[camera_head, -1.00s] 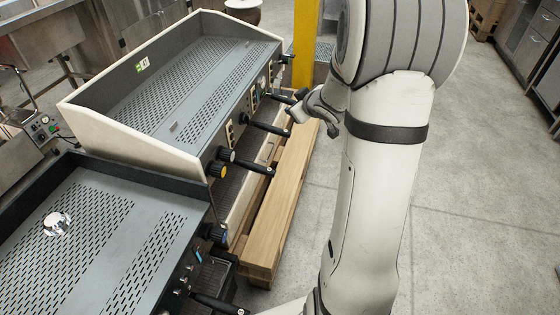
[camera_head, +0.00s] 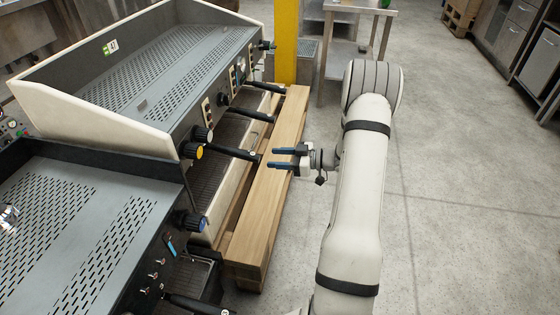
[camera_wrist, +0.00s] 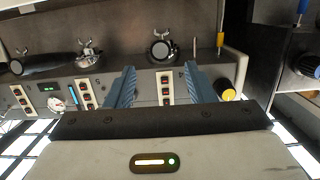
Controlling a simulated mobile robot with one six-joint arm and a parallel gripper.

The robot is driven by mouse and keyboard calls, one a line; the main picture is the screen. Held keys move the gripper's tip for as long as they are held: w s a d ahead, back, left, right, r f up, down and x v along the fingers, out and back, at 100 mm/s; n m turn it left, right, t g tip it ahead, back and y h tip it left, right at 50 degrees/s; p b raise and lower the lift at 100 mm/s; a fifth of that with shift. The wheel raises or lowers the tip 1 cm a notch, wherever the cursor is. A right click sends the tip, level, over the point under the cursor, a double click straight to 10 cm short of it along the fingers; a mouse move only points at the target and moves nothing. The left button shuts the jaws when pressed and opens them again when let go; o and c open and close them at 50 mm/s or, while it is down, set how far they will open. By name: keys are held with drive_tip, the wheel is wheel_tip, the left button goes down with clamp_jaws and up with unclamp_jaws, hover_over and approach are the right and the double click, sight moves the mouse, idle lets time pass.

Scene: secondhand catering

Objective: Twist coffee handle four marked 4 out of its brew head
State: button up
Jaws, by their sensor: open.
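Several black coffee handles stick out from the front of the large coffee machine (camera_head: 110,130). The nearest handle on it (camera_head: 236,152) points at my gripper (camera_head: 270,158), which is open and empty. Its two blue fingers lie level, just off the handle's end, with no visible contact. In the wrist view a round handle end (camera_wrist: 162,50) shows nearly end-on, beyond and between my open fingers (camera_wrist: 160,70). A small mark, perhaps a 4, is on the panel beside the button strip there. Two other handles, a middle one (camera_head: 250,113) and a far one (camera_head: 267,87), lie farther along.
A second machine (camera_head: 90,230) stands nearer, with its own handle (camera_head: 200,304) at the bottom. A wooden pallet beam (camera_head: 265,200) lies below. The floor at right is clear.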

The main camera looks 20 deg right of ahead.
sight(252, 157)
drive_tip(key=shift+b+x, duration=1.2)
drive_tip(key=shift+x, duration=2.65)
drive_tip(key=shift+w+a, duration=0.1)
drive_tip(key=shift+a, duration=0.05)
drive_tip(key=shift+w+a, duration=0.15)
drive_tip(key=shift+a, duration=0.15)
drive_tip(key=shift+c, duration=0.2)
clamp_jaws()
